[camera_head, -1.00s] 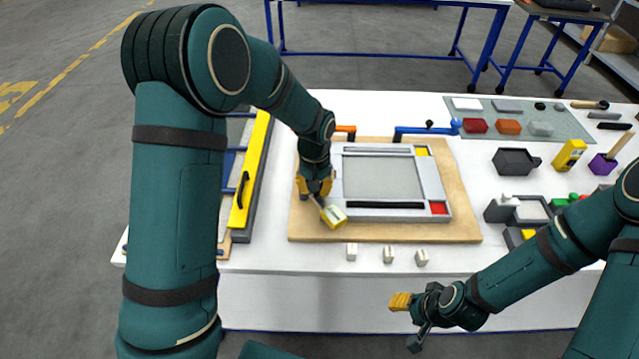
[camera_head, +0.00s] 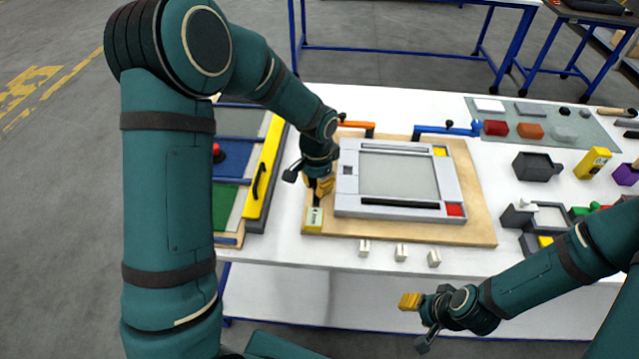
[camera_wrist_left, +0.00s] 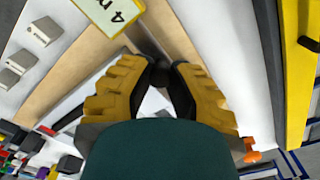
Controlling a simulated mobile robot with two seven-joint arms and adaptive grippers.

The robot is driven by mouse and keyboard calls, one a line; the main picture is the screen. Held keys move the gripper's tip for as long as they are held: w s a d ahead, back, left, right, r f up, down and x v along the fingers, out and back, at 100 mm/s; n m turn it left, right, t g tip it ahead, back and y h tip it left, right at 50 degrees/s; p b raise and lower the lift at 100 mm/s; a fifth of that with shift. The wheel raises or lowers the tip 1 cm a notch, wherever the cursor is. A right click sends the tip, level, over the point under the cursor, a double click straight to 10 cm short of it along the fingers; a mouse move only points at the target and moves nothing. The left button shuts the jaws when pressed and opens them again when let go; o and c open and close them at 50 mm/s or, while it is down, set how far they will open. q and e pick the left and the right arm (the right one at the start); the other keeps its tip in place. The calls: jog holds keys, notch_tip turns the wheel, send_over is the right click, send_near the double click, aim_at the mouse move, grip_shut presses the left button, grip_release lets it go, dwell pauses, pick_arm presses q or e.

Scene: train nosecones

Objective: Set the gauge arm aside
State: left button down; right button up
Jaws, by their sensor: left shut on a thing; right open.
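My left gripper (camera_head: 318,188) is shut on what looks like the gauge arm, a dark bar ending in a yellow-edged pale tag (camera_head: 314,219). The tag is over the front left corner of the wooden board (camera_head: 400,232), left of the grey frame (camera_head: 345,205). I cannot tell whether it touches the board. In the left wrist view the dark bar (camera_wrist_left: 150,45) sits between the yellow fingertips, and the tag (camera_wrist_left: 110,14) reads "4 m", partly cut off. My right gripper (camera_head: 410,301) is open and empty in front of the table.
Several small pale blocks (camera_head: 400,252) stand along the front edge. A yellow-railed rack with a black handle (camera_head: 262,175) is left of the board. Orange (camera_head: 355,125) and blue (camera_head: 445,131) levers are behind the frame. A dark bin (camera_head: 535,166) stands right; white table between is clear.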

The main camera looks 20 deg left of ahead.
aim_at(316, 186)
pick_arm(q)
jog(key=shift+s+f, duration=0.1)
dwell(0.3)
jog(key=c, duration=0.8)
grip_release()
jog(key=shift+a, duration=0.1)
jog(key=shift+r, duration=0.45)
notch_tip(316, 186, up, 11)
